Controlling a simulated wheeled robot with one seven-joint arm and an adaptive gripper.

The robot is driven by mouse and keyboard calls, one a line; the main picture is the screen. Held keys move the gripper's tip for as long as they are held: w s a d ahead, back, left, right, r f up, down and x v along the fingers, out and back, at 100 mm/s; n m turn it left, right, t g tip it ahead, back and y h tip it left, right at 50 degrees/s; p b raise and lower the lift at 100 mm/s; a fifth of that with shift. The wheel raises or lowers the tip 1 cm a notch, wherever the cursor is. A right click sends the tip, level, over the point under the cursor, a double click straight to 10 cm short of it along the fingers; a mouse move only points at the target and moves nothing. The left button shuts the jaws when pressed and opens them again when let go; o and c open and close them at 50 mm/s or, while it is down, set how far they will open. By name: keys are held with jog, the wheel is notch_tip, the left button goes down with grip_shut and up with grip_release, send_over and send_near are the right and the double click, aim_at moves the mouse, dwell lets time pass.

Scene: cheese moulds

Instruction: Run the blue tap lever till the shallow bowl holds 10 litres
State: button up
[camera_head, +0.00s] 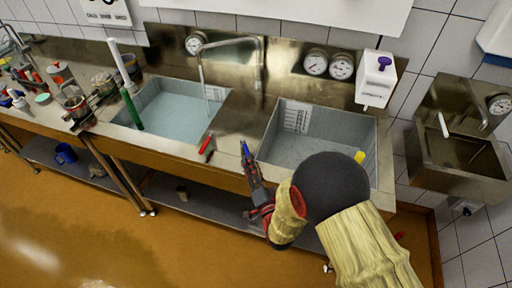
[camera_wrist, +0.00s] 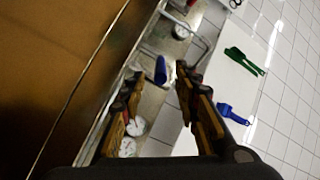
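The blue tap lever (camera_head: 245,149) stands at the counter's front edge between the two sink bowls. It also shows in the wrist view (camera_wrist: 161,69), ahead of and between my fingers. My gripper (camera_head: 253,172) is just in front of it; in the wrist view its fingers (camera_wrist: 160,75) are apart, with nothing clearly held. Whether a finger touches the lever I cannot tell. The left bowl (camera_head: 150,95) has a pale blue, water-like surface; the right bowl (camera_head: 345,122) looks grey inside. Which is the shallow one I cannot tell. The spout (camera_head: 203,75) hangs over the left bowl.
A red lever (camera_head: 207,145) is left of the blue one. Scale plates mark the left bowl (camera_head: 215,93) and right bowl (camera_head: 297,116). Dials (camera_head: 195,44) (camera_head: 341,67) sit on the backsplash. A green-ended pipe (camera_head: 131,108) stands at the left bowl. Tools crowd the far left.

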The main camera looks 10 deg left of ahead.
aim_at(244, 144)
jog(key=b+x, duration=0.1)
jog(key=x, duration=0.6)
jog(key=shift+w+a, duration=0.1)
jog(key=shift+c, duration=0.4)
grip_shut()
dwell(0.5)
